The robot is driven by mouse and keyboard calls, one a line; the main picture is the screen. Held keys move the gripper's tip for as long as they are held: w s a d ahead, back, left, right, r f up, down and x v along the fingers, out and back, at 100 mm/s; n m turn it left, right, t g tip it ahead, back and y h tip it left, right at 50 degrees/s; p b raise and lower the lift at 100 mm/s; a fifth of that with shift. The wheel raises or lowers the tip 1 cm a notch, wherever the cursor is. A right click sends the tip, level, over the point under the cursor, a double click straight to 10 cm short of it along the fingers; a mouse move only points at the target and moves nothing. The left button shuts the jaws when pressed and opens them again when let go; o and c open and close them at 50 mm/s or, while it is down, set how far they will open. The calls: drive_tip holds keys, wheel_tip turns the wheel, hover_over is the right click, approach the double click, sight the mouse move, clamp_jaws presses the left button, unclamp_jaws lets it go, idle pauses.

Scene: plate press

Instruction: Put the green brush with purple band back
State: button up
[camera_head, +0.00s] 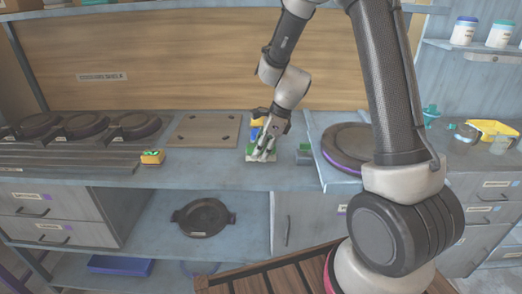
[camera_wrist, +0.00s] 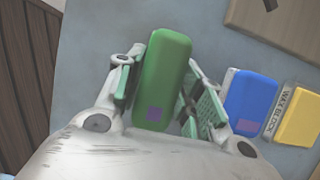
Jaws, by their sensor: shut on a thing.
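The green brush (camera_wrist: 165,75) lies between the fingers of my gripper (camera_wrist: 160,95) in the wrist view, with a purple patch (camera_wrist: 155,114) near its lower end. My gripper is shut on it. In the head view my gripper (camera_head: 262,153) is low over the bench (camera_head: 210,170), and only a little green shows beneath it. I cannot tell whether the brush touches the bench.
A blue brush (camera_wrist: 251,103) and a yellow block (camera_wrist: 298,128) labelled wax block are close to the right finger in the wrist view. In the head view, a grey-green block (camera_head: 303,154) and a dark round plate (camera_head: 345,148) are right of my gripper.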

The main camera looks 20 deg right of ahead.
drive_tip(key=shift+f, duration=0.25)
drive_tip(key=o, duration=1.1)
drive_tip(key=v, duration=1.1)
drive_tip(key=shift+r, duration=0.35)
drive_tip(key=shift+s+d+r, duration=0.1)
drive_tip(key=shift+d+r, duration=0.05)
drive_tip(key=shift+r, duration=0.15)
drive_tip(key=s+d+r+n+t+h, duration=0.1)
drive_tip(key=s+d+r+n, duration=0.2)
drive_tip(key=s+n, duration=0.4)
drive_tip(key=s+d+r+n+t+h, duration=0.1)
drive_tip(key=s+d+r+n+h, duration=0.1)
drive_tip(key=s+d+r+n, duration=0.2)
drive_tip(key=s+d+r+n+h, duration=0.1)
drive_tip(key=s+d+r+n, duration=0.2)
drive_tip(key=s+n, duration=0.7)
drive_tip(key=shift+s+d+r+n+t, duration=0.1)
drive_tip(key=shift+s+r+t, duration=0.05)
drive_tip(key=shift+s, duration=0.55)
drive_tip(key=shift+s+d+r+n+t, duration=0.1)
drive_tip(key=shift+s+r, duration=0.05)
drive_tip(key=shift+s, duration=0.5)
drive_tip(key=shift+s+d+r+n+t, duration=0.1)
drive_tip(key=shift+s+r+t, duration=0.05)
drive_tip(key=shift+s, duration=0.55)
